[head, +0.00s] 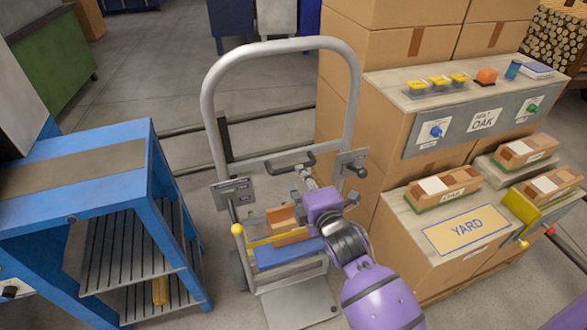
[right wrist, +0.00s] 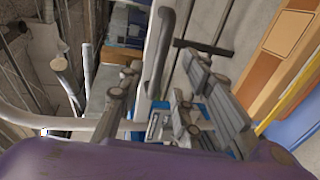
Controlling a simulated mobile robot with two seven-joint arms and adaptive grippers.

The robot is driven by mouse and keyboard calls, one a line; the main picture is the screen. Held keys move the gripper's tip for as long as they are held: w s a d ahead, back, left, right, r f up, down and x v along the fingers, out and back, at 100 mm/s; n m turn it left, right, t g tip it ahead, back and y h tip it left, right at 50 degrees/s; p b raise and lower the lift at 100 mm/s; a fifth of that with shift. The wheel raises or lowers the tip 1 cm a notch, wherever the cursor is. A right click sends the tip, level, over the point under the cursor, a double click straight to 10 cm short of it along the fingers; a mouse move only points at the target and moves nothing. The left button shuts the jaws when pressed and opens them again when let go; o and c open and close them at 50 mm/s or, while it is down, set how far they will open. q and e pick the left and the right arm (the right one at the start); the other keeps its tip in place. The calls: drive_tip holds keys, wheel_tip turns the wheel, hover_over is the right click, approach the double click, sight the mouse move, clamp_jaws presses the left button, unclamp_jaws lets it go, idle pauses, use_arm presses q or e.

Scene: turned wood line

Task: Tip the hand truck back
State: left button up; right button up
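The hand truck (head: 210,110) has a grey tubular frame with a tall looped top and stands on the floor in the middle of the head view. A short dark grip bar (head: 290,166) crosses its middle. My right gripper (head: 303,176) is just in front of this bar. In the right wrist view its fingers (right wrist: 165,95) are spread apart, with the dark bar (right wrist: 156,60) showing between them; contact cannot be told. My purple right arm hides part of the truck's lower right side. My left gripper is out of view.
A blue bench (head: 150,165) with slatted shelves stands close on the left. Stacked cartons (head: 375,60) and a counter with a YARD label (head: 467,230) stand close on the right. Wooden and blue pieces (head: 285,252) sit low on the truck. Open floor (head: 265,95) lies behind it.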

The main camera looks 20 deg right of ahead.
sight(293, 168)
drive_tip(key=w, duration=0.3)
drive_tip(key=w+f, duration=0.1)
drive_tip(key=w, duration=0.2)
drive_tip(key=shift+w+a+f, duration=0.15)
drive_tip(key=shift+w, duration=0.15)
clamp_jaws()
